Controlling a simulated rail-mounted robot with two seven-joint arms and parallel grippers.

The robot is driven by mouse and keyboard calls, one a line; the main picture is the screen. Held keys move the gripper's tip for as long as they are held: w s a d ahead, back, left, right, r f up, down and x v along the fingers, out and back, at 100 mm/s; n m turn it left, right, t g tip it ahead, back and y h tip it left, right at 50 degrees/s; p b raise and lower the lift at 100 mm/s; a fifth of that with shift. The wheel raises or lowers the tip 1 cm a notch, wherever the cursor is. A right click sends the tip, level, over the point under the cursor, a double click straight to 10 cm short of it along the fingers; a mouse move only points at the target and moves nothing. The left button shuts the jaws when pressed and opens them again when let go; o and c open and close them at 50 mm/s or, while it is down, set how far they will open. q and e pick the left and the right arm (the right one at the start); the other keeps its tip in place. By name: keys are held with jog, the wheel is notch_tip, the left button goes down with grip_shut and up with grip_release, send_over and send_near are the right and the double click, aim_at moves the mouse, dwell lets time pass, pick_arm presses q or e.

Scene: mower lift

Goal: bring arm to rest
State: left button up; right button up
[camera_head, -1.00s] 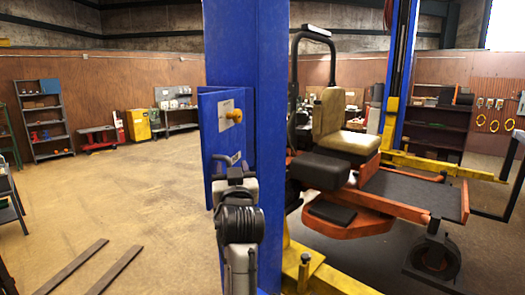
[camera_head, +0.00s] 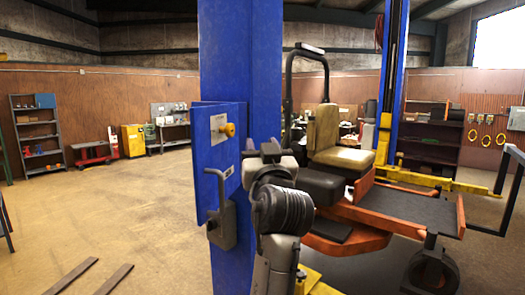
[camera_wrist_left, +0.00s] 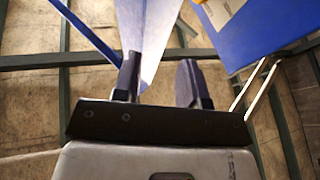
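My left gripper (camera_head: 262,151) is in front of the blue lift post (camera_head: 240,60), to the right of the blue control panel (camera_head: 216,150). In the left wrist view the left gripper (camera_wrist_left: 160,80) shows two dark fingers apart, with nothing between them. A grey lever handle (camera_head: 222,212) hangs on the panel's lower part, clear of the gripper. A yellow knob (camera_head: 228,130) sits on the panel's upper part. The blue panel also shows at the upper right of the left wrist view (camera_wrist_left: 255,30). My right gripper is not in view.
An orange mower (camera_head: 350,238) with a tan seat stands on the lift to the right, close behind my left arm. A yellow lift arm (camera_head: 425,180) lies beyond it. Two dark planks (camera_head: 75,273) lie on the floor at left. The open floor at left is mostly clear.

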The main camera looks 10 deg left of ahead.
pick_arm(q)
jog(key=s+a+f+m+g+h, duration=0.2)
jog(key=s+a+h, duration=0.1)
jog(key=s+h, duration=0.5)
jog(key=s+a+f+m+g+h, duration=0.15)
jog(key=s+f, duration=0.35)
jog(key=f, duration=0.8)
jog(key=s+a+f+m+g, duration=0.1)
jog(key=s+a+f+g, duration=0.15)
jog(key=s+f, duration=0.75)
jog(key=s+a+f+m+g+h, duration=0.1)
jog(key=f+m+g, duration=0.1)
jog(key=f, duration=1.5)
jog(key=s+a+f+g, duration=0.2)
jog(key=s+f+g, duration=0.7)
jog(key=s+f, duration=1.5)
notch_tip(320, 180, up, 17)
jog(key=p, duration=1.6)
jog(key=shift+y, duration=0.35)
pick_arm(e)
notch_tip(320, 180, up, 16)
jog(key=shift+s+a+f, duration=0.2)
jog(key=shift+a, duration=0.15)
